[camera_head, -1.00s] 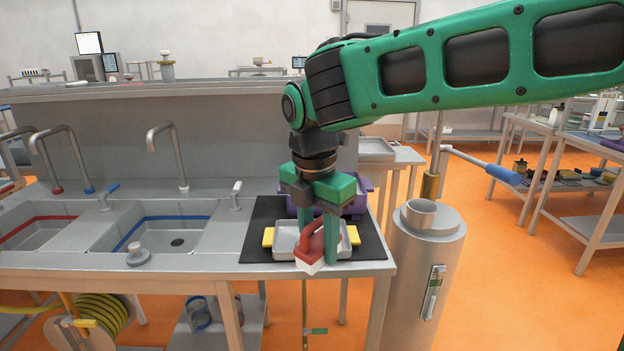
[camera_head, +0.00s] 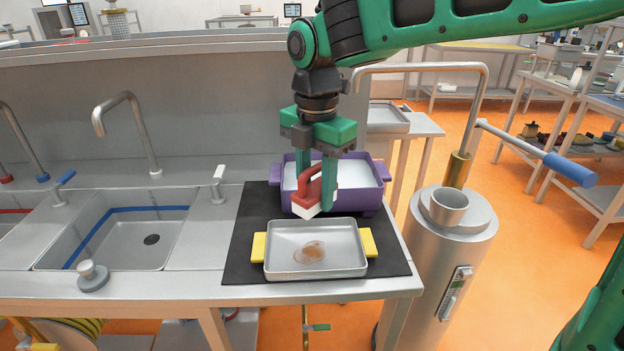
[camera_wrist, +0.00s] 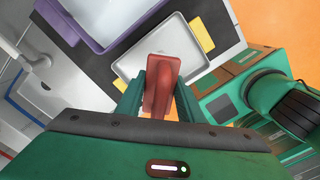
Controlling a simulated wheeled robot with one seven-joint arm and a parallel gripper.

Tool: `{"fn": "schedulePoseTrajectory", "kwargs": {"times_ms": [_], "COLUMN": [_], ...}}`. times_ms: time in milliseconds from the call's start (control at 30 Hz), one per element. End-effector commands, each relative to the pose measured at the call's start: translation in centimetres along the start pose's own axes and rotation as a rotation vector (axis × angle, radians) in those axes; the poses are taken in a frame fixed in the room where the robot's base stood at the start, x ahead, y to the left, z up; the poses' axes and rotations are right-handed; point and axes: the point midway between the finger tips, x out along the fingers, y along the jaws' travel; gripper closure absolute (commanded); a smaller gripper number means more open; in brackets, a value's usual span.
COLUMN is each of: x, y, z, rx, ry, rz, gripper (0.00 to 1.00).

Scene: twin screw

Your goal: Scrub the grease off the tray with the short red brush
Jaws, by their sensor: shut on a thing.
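My gripper (camera_head: 318,180) is shut on the short red brush (camera_head: 312,188), whose white bristles point down. It holds the brush above the counter, between the tray and a purple bin. The metal tray (camera_head: 345,264) with yellow handles lies on a black mat (camera_head: 246,237), and a brown grease patch (camera_head: 310,253) shows on its bottom. In the wrist view the red brush (camera_wrist: 161,75) sits between my fingers and hides part of the tray (camera_wrist: 140,62). Brush and tray look apart.
The purple bin (camera_head: 375,201) stands behind the tray on the mat. A blue-rimmed sink (camera_head: 125,240) is to the left with a tap (camera_head: 128,125). A steel cylinder (camera_head: 436,262) stands right of the counter, with a blue-handled sprayer (camera_head: 570,168) above it.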

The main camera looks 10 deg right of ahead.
Motion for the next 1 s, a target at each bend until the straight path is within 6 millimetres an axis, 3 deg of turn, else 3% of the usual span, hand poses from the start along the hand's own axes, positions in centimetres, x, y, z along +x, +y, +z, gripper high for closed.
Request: {"fn": "schedulePoseTrajectory", "kwargs": {"times_ms": [500,1000], "x": [4.4,4.6], "y": [0.2,0.4], "z": [-0.5,-0.7], "rx": [-0.010,-0.013], "ry": [0.001,0.000], "rz": [-0.002,0.001], "gripper": [0.84,0.84]}}
